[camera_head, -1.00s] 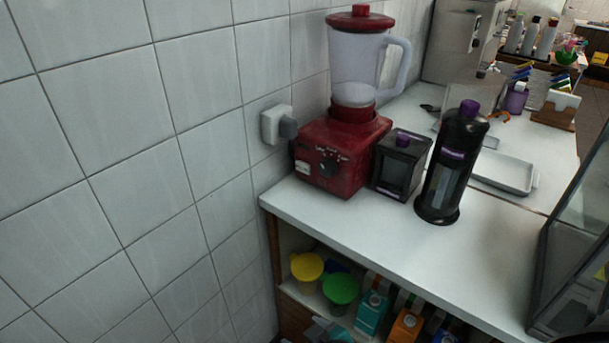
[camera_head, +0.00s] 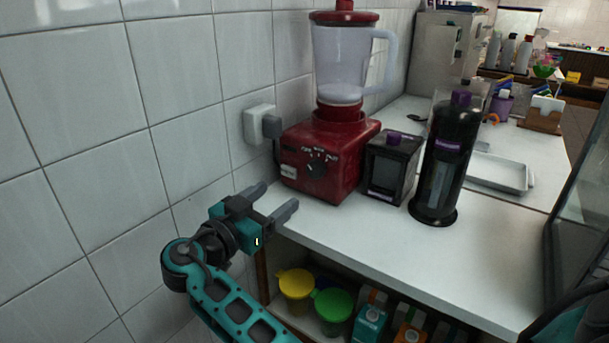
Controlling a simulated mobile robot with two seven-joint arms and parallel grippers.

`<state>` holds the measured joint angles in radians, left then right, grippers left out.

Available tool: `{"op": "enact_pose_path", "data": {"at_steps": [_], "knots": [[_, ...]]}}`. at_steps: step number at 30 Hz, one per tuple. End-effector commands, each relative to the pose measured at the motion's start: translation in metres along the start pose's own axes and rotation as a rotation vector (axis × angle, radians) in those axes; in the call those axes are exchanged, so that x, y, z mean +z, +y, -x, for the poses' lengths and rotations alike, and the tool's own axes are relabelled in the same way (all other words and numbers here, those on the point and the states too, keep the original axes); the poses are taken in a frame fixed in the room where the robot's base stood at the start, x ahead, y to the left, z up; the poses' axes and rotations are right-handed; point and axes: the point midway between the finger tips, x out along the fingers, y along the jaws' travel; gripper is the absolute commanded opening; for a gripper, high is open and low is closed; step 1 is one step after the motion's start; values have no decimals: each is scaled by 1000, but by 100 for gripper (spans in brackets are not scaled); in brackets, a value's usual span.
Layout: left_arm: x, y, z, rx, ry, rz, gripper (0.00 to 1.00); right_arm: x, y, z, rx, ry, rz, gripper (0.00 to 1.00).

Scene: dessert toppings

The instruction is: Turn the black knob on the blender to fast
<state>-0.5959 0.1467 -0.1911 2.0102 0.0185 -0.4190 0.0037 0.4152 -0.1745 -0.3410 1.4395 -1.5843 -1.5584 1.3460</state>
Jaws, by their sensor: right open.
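The red blender (camera_head: 328,143) with a clear jug and red lid stands at the counter's left end against the tiled wall. Its black knob (camera_head: 316,167) is on the front face, with small white markings around it that are too small to read. My right gripper (camera_head: 277,197) is open and empty, below and left of the knob by the counter's near left corner. Its two grey fingers point toward the blender's base and are apart from the knob. My left gripper is not in view.
A small dark container (camera_head: 389,168) stands right of the blender, with a tall black dispenser (camera_head: 446,160) beside it. A wall plug (camera_head: 262,124) is left of the blender. The white counter (camera_head: 400,245) is clear in front. Lidded tubs and cartons fill the shelf below.

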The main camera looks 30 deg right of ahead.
Motion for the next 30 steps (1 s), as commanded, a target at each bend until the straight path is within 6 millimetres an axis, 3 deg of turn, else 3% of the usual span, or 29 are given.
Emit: {"op": "enact_pose_path", "data": {"at_steps": [12,18,30], "knots": [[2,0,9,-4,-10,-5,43,-1,1,-80,1,2,6,70],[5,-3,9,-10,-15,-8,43,0,0,-111,-2,0,6,70],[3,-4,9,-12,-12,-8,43,1,0,-124,-3,-2,4,70]]}}
